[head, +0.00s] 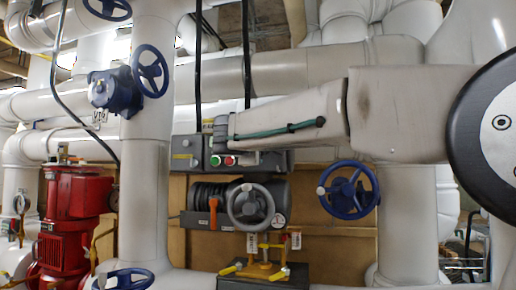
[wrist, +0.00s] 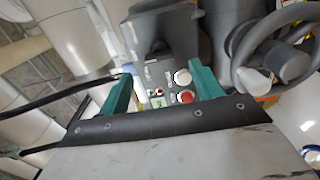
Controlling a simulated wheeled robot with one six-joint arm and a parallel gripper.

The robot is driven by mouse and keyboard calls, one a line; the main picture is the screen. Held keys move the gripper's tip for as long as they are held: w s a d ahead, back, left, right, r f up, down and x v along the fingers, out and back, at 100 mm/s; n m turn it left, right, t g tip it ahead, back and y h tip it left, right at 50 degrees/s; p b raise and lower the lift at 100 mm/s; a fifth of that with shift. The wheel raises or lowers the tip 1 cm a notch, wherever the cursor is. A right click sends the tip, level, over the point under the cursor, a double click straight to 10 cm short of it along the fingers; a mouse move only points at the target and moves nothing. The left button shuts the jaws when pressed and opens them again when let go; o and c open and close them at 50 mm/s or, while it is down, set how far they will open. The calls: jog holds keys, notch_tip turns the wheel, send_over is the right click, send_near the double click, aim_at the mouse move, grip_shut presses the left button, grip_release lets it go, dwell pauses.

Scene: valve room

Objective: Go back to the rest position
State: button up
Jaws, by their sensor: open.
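My gripper (wrist: 163,72) is open, its two teal fingers apart with nothing held between them. In the wrist view a grey control box (wrist: 152,70) with a red button (wrist: 185,97), a small green button and a white knob (wrist: 182,77) shows between and beyond the fingers. In the head view my arm reaches in from the right, and its end (head: 220,130) is just above and in front of the same control box (head: 186,153). The fingertips are hard to make out there, and I cannot tell whether they touch the box.
Below the box is a grey handwheel (head: 250,206) on a dark actuator; it also shows close at right in the wrist view (wrist: 268,80). Blue handwheels (head: 348,190) (head: 150,71), white pipes (head: 145,190) and a red pump (head: 72,215) surround the area. A black cable hangs at left.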

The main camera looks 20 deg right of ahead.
jog(key=s+d+f+m+g+y, duration=0.1)
jog(key=s+f+m+g, duration=0.15)
jog(key=s+f, duration=0.4)
jog(key=s+d+f+m+g+y, duration=0.1)
jog(key=s+f+g, duration=0.25)
jog(key=f, duration=0.55)
jog(key=s+d+f+m+g+y, duration=0.1)
jog(key=s+f+m+g+y, duration=0.15)
jog(key=s+f, duration=0.4)
jog(key=s+a+f+m+g+y, duration=0.2)
jog(key=s+f+y, duration=0.1)
jog(key=s+f, duration=0.6)
jog(key=s+a+f+m+g+y, duration=0.2)
jog(key=s+f, duration=0.7)
jog(key=s, duration=0.7)
jog(key=shift+s+f+m+g+y, duration=0.25)
jog(key=shift+s+m+g+y, duration=0.15)
jog(key=shift+y, duration=0.15)
